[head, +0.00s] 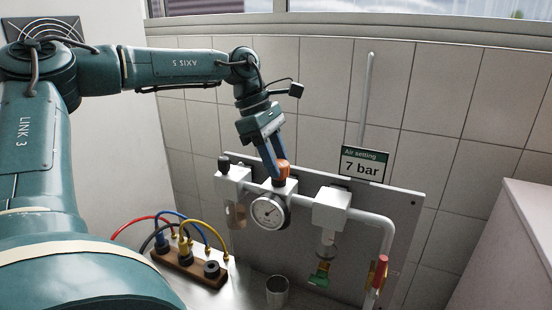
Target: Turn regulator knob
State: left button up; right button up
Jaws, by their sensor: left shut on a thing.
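A sign (363,164) behind reads "Air setting 7 bar". The gauge needle is too small to read. My right gripper is not in view.
A grey panel (405,225) carries the regulator, a white block (331,205) and a pipe with a red handle (380,271). A wooden block (188,264) with coloured hoses stands left. A metal cup (277,291) stands in front.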

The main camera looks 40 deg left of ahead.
pick_arm(q)
jog(key=o, duration=1)
jog(key=shift+r, duration=0.15)
jog(key=b+v, duration=0.1)
jog(key=v, duration=1.2)
